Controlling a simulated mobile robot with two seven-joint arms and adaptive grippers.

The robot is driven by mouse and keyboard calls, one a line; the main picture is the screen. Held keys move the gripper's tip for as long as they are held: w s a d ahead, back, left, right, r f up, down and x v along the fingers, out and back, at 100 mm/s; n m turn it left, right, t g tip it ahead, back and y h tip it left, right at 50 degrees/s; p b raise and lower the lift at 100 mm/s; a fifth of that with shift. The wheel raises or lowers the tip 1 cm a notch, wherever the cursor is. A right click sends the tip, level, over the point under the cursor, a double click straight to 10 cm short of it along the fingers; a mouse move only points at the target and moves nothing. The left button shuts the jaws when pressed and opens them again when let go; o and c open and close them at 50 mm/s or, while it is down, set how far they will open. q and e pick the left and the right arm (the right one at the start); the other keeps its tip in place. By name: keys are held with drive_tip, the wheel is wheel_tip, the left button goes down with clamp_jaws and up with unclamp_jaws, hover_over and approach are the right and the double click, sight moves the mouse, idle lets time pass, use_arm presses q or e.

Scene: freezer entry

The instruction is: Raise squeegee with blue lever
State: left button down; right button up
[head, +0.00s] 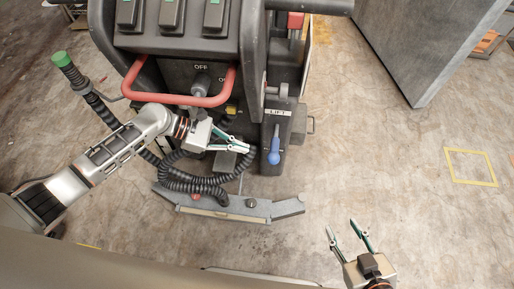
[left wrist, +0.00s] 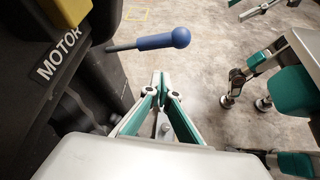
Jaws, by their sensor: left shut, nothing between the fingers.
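The blue lever (head: 273,151) sticks out of the slot under the LIFT label on the machine's rear, its blue knob pointing down in the head view. It also shows in the left wrist view as a blue handle (left wrist: 160,40) on a metal rod, beyond my fingertips. The squeegee (head: 225,206) is a wide dark bar low behind the machine, close to the floor. My left gripper (head: 247,149) is shut and empty, just left of the blue knob, with a small gap. It also shows in the left wrist view (left wrist: 160,80). My right gripper (head: 348,228) is open and empty over bare floor at lower right.
The machine carries a red handle (head: 180,100) and a black ribbed hose (head: 190,183) below my left gripper. A black hose with a green cap (head: 61,58) stands at left. A large grey panel (head: 430,40) stands at upper right. Floor on the right is clear.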

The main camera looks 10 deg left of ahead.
use_arm(q)
drive_tip(key=a, duration=0.8)
drive_tip(key=shift+s+a, duration=0.35)
drive_tip(key=shift+a, duration=0.05)
